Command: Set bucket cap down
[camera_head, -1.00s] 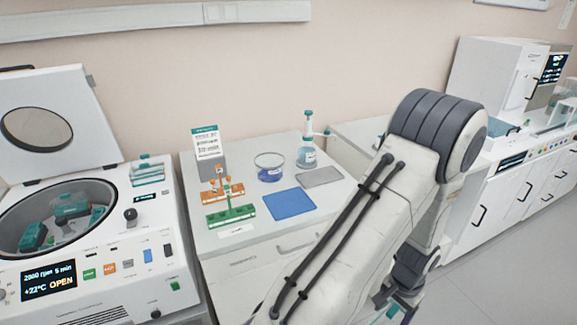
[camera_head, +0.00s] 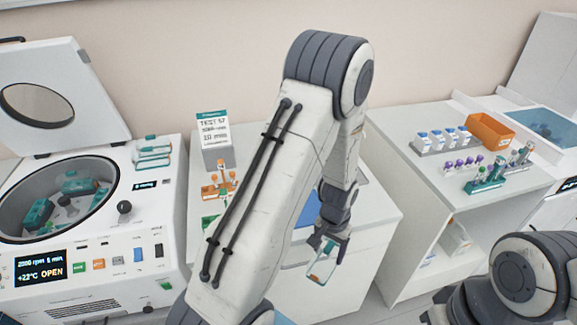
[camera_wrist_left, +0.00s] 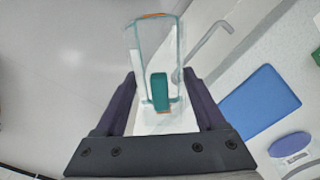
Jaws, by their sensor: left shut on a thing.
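The bucket cap (camera_wrist_left: 152,50) is a clear, see-through piece with teal edges and a green part. My left gripper (camera_wrist_left: 160,95) is shut on it. In the head view the cap (camera_head: 322,270) hangs below my left gripper (camera_head: 328,245), by the front of the middle bench. The wrist view shows grey floor to its left and the white bench top to its right. The blue mat (camera_wrist_left: 258,103) lies on that bench, apart from the cap. My right gripper is out of view; only part of that arm shows at lower right.
The centrifuge (camera_head: 120,250) stands open at left with teal buckets inside; clear teal-edged pieces (camera_head: 152,152) sit on its top. A sign (camera_head: 214,140) and an orange rack (camera_head: 218,188) stand on the middle bench. The right bench holds vials (camera_head: 443,138) and an orange box (camera_head: 490,130).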

